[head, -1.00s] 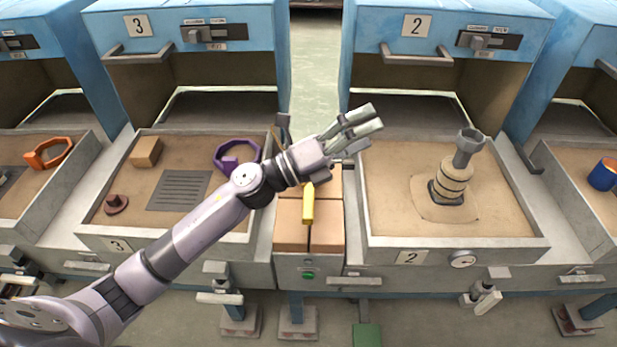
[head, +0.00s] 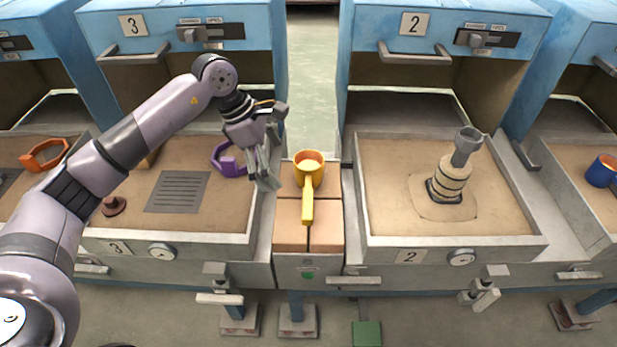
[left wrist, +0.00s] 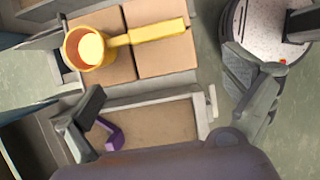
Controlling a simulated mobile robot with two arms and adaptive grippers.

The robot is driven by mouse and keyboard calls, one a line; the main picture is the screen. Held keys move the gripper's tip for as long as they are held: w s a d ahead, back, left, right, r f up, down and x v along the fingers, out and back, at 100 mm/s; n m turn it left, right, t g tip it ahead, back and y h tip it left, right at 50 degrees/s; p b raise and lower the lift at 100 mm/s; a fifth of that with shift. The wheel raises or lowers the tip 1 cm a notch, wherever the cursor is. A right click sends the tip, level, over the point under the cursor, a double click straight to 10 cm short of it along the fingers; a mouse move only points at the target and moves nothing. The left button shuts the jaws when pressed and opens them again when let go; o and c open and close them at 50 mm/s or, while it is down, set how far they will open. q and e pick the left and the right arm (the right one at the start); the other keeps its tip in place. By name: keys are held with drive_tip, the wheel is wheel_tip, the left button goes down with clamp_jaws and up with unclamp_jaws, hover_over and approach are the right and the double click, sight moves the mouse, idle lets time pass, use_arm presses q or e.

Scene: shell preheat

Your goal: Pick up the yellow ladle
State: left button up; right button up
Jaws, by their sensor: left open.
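The yellow ladle (head: 308,184) lies on the tan blocks between bay 3 and bay 2, its cup at the back and its handle toward the front. In the left wrist view the ladle (left wrist: 93,47) shows at the top, with its handle to the right. My left gripper (head: 267,178) points down beside the ladle, to its left, near the right wall of tray 3. It is open and empty, apart from the ladle. In the left wrist view its two fingers (left wrist: 172,110) are spread wide. My right gripper is not in view.
Tan blocks (head: 290,236) fill the stand under the ladle. Tray 3 (head: 255,215) holds a purple ring-shaped thing (head: 229,165) and a grate (head: 177,191). Tray 2 (head: 450,241) holds a stacked form with a grey funnel (head: 466,143). Blue furnace housings rise behind.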

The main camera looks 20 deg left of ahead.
use_arm(q)
drive_tip(key=p, duration=0.2)
hover_over(303, 203)
drive_tip(key=a, duration=0.3)
wheel_tip(303, 203, down, 8)
drive_tip(key=shift+s+d+f, duration=0.35)
drive_tip(key=shift+d+f, duration=0.1)
drive_tip(key=shift+f, duration=0.1)
drive_tip(key=p+x, duration=0.1)
drive_tip(key=x, duration=0.3)
drive_tip(key=shift+w+a+f, duration=0.1)
drive_tip(key=shift+w+f, duration=0.05)
drive_tip(key=shift+w, duration=0.05)
drive_tip(key=shift+c, duration=0.2)
drive_tip(key=c, duration=1.1)
